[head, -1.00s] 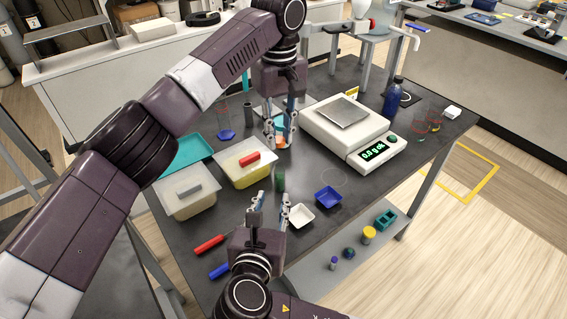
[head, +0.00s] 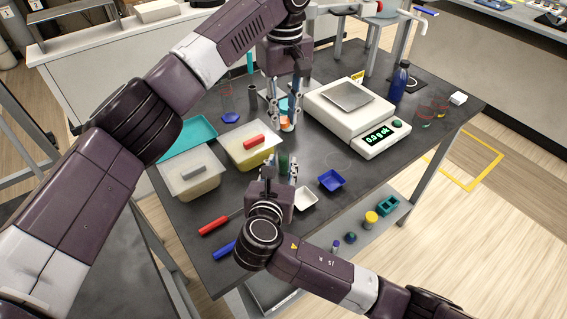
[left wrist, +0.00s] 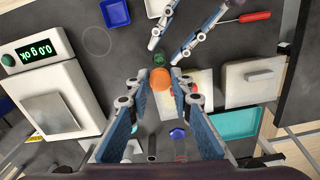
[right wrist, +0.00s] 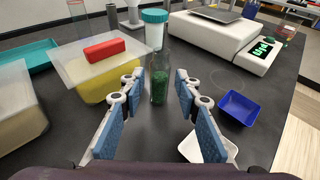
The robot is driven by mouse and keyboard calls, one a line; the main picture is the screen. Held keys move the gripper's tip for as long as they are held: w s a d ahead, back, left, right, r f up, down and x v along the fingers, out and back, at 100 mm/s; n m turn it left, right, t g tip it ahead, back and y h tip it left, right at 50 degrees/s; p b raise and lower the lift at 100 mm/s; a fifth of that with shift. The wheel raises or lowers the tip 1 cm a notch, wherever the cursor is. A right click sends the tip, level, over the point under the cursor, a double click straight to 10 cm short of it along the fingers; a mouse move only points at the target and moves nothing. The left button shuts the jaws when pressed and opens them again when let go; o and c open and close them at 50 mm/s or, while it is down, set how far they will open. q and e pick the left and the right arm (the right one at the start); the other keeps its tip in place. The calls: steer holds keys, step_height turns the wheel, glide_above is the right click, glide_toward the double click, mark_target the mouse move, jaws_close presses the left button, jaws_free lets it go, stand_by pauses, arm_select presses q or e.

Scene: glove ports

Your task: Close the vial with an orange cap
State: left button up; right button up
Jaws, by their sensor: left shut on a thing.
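The open vial (right wrist: 158,86), clear with green contents, stands upright on the dark table. It also shows in the head view (head: 283,162) and in the left wrist view (left wrist: 158,59). My left gripper (head: 284,122) points down and is shut on the orange cap (left wrist: 160,78), above the table and behind the vial. My right gripper (head: 281,174) is open, low over the table. In the right wrist view its fingers (right wrist: 158,82) stand either side of the vial, with gaps on both sides.
A white scale (head: 349,115) stands at the right. A white jar with a teal lid (right wrist: 154,28) stands behind the vial. Lidded tubs (head: 192,172) are at the left. A white tray (right wrist: 207,149) and a blue tray (head: 330,180) lie right of my right gripper. Screwdrivers lie front left.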

mark_target(283, 161)
steer(key=shift+x, duration=1.9)
jaws_close()
